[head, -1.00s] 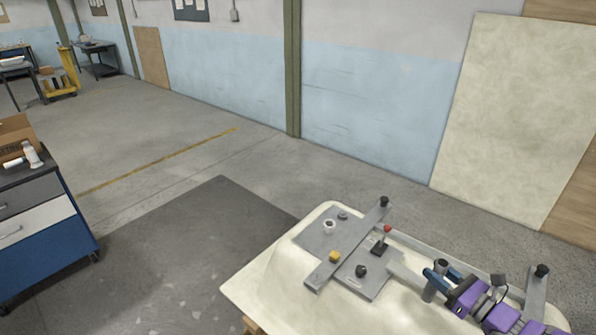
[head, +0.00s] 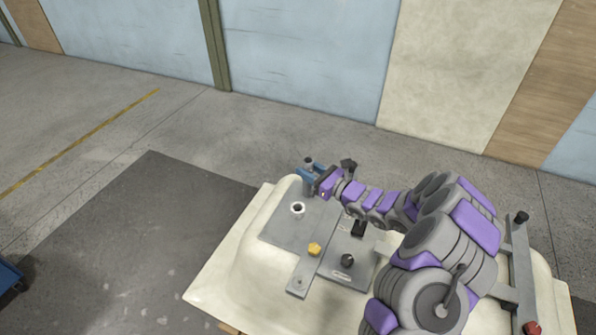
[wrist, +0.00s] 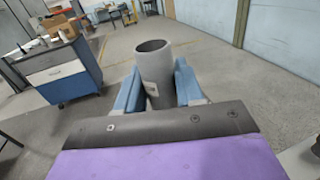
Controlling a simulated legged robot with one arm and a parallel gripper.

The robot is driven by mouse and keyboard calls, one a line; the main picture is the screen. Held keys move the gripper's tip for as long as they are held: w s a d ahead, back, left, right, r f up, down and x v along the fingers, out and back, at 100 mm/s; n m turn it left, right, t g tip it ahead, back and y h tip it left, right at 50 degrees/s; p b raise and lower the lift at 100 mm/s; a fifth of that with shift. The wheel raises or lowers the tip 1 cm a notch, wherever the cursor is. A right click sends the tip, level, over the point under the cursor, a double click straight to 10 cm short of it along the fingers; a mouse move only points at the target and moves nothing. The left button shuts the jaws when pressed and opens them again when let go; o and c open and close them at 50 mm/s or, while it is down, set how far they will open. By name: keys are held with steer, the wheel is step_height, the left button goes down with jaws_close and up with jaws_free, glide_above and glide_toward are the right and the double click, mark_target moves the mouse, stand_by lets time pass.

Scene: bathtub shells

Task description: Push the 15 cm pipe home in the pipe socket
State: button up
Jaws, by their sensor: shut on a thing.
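My gripper (head: 311,176) has blue fingers and is shut on the grey pipe (head: 308,162) at the back left corner of the cream shell. In the wrist view the pipe (wrist: 154,70) stands nearly upright between the fingers (wrist: 156,88), its open top showing. A white ring with a dark hole (head: 297,209) sits on the grey plate just in front of my gripper. The small grey round fitting behind that ring is now mostly hidden by my gripper. I cannot tell which fitting is the socket, or whether the pipe's lower end touches one.
The grey plate (head: 285,232) carries a yellow knob (head: 314,249), a black knob (head: 347,261) and a flat bar (head: 304,273). A black post (head: 521,218) and a red part (head: 531,327) stand at the right.

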mark_target(306, 188)
step_height(306, 188, down, 7)
steer(key=a+b, duration=0.2)
steer(key=shift+w+a+r+b, duration=0.15)
steer(key=shift+a+b, duration=0.15)
steer(key=shift+a, duration=0.05)
stand_by(0.9)
steer(key=shift+a, duration=0.1)
